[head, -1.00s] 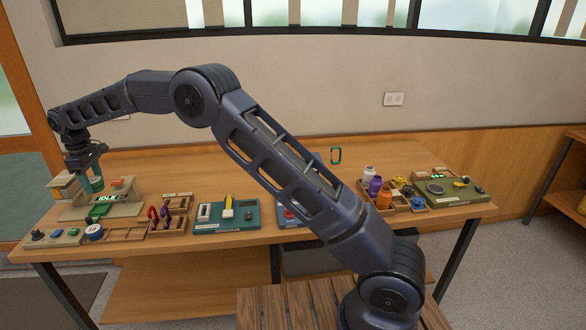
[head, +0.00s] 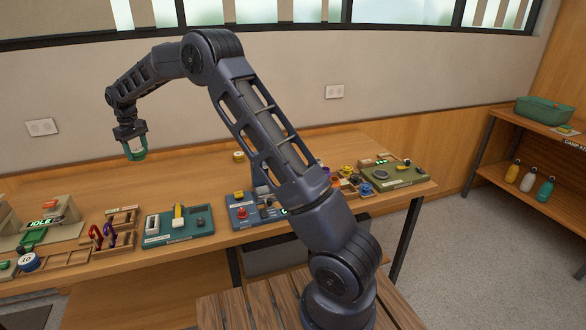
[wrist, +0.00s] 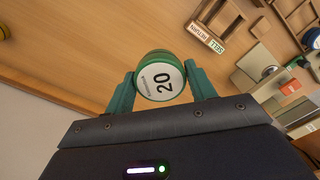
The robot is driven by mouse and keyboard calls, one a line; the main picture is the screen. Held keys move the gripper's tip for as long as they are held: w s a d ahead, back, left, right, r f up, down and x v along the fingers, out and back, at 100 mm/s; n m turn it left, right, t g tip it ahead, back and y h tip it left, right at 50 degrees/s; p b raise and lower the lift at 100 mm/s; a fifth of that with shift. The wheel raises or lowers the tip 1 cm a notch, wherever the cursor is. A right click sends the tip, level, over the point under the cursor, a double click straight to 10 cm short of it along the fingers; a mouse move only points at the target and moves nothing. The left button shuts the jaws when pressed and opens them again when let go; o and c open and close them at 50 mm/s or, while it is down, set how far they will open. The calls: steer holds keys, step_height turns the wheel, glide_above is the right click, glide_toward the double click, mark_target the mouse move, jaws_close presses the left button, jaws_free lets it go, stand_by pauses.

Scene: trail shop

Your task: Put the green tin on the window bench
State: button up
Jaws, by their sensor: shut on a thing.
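My gripper (head: 131,142) is shut on the green tin (head: 137,153) and holds it in the air above the left part of the long wooden bench (head: 185,170). This bench stands along the wall below the window strip. In the wrist view the tin (wrist: 160,77) sits between the two green fingers. Its white lid label reads 20. The bench top shows beyond it, well below.
Along the bench's front edge are a beige device reading IDLE (head: 42,222), a teal panel (head: 180,226), a blue panel (head: 243,212) and an olive panel (head: 394,173). A shelf (head: 495,176) with bottles stands at right. The bench's back left is clear.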

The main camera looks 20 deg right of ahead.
steer(key=w+d+m, duration=0.2)
steer(key=w+d, duration=0.1)
steer(key=d, duration=0.6)
steer(key=w+d+m, duration=0.2)
steer(key=w+d, duration=0.1)
steer(key=d, duration=0.6)
steer(key=m, duration=0.5)
glide_above(237, 177)
step_height(237, 177, down, 20)
steer(key=shift+w+f, duration=0.1)
steer(key=shift+f, duration=0.15)
steer(key=shift+f, duration=0.1)
steer(key=o, duration=0.9)
steer(key=shift+o, duration=0.4)
